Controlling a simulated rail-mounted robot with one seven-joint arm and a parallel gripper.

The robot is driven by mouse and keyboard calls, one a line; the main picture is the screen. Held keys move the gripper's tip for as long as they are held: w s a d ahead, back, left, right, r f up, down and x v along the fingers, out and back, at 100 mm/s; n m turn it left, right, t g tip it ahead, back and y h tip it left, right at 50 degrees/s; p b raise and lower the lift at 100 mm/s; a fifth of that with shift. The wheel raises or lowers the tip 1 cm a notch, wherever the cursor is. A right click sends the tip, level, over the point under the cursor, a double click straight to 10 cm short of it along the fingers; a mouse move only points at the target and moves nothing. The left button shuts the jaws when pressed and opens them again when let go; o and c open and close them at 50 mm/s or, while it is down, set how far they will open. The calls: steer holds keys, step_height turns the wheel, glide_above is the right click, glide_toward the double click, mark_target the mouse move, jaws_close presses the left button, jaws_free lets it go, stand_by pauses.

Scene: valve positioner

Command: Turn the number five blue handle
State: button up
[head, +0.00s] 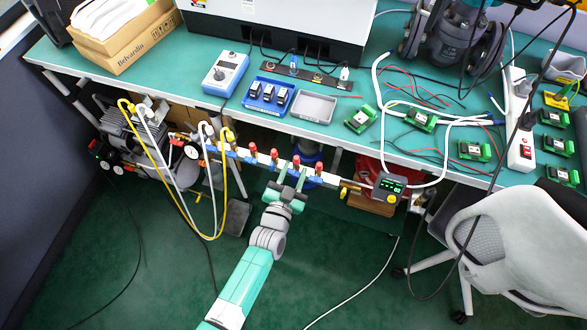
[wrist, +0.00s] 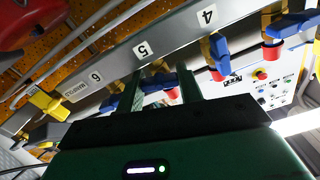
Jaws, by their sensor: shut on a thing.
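A light metal manifold bar (wrist: 110,70) carries number labels, with 4, 5 and 6 readable in the wrist view. The number five label (wrist: 142,49) is just above my gripper (wrist: 161,84). My gripper's two green fingers stand either side of the number five blue handle (wrist: 158,85), which shows only in part between them and is mostly hidden. The jaws are shut on it. In the head view, my gripper (head: 292,174) reaches the bar under the bench edge, among red-topped valves. The number four blue handle (wrist: 219,52) is to the right, apart from my fingers.
A yellow handle (wrist: 48,104) sits at the bar's left end in the wrist view. In the head view, yellow and white hoses (head: 183,208) hang left of my arm. A gauge with a green display (head: 389,187) is to the right, and a chair (head: 500,235) stands further right.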

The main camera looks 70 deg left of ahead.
steer(key=o, duration=0.7)
steer(key=shift+d, duration=0.1)
steer(key=p+v, duration=0.2)
steer(key=v, duration=0.5)
steer(key=shift+s+d, duration=0.25)
steer(key=shift+s, duration=0.05)
steer(key=shift+c, duration=0.2)
